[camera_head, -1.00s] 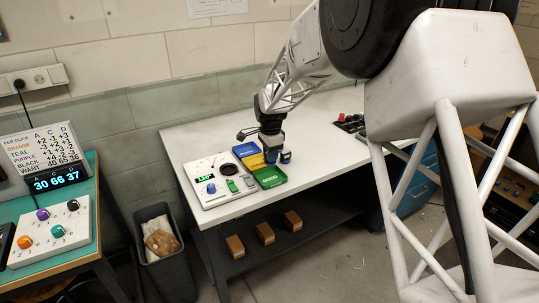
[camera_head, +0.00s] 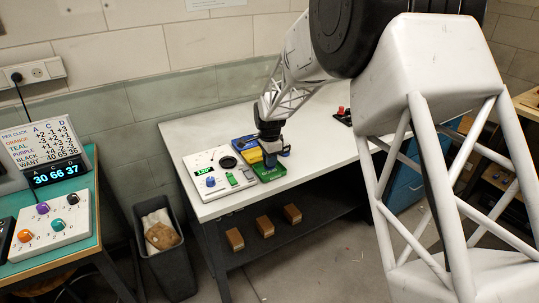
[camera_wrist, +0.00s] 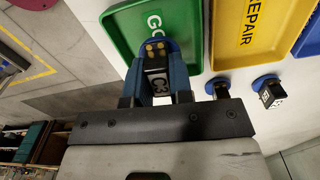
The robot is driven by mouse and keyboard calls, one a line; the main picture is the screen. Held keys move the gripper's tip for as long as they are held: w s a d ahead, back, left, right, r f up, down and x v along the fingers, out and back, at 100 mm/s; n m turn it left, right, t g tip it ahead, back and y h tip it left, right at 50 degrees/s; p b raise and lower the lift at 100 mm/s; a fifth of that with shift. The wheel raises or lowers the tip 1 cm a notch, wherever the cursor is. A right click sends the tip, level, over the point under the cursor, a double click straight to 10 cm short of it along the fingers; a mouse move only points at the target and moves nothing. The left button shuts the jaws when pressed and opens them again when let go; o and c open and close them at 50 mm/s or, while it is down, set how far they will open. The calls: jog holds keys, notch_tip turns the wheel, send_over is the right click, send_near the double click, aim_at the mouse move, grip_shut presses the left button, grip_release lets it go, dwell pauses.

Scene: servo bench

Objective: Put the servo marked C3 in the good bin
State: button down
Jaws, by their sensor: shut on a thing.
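My gripper (camera_wrist: 157,72) is shut on the servo marked C3 (camera_wrist: 158,82), a blue and black block with its label facing the wrist camera. In the wrist view the servo overlaps the near end of the green good bin (camera_wrist: 130,35), with part of the word GOOD visible. I cannot tell whether it touches the bin. In the head view my gripper (camera_head: 270,160) is over the bins, beside the green bin (camera_head: 268,178); the servo is mostly hidden there.
The yellow repair bin (camera_wrist: 249,62) and a blue bin (camera_wrist: 310,40) lie beside the green one. Another servo (camera_wrist: 271,94) stands near the yellow bin, and a blue part (camera_wrist: 218,88) shows beside my gripper. A white tester (camera_head: 205,180) sits left of the bins.

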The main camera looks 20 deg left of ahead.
jog(key=shift+f, duration=0.8)
jog(key=shift+f, duration=0.25)
dwell(0.9)
jog(key=c, duration=0.9)
grip_release()
jog(key=shift+c, duration=1.6)
jog(key=shift+r, duration=0.15)
jog(key=shift+r, duration=2.35)
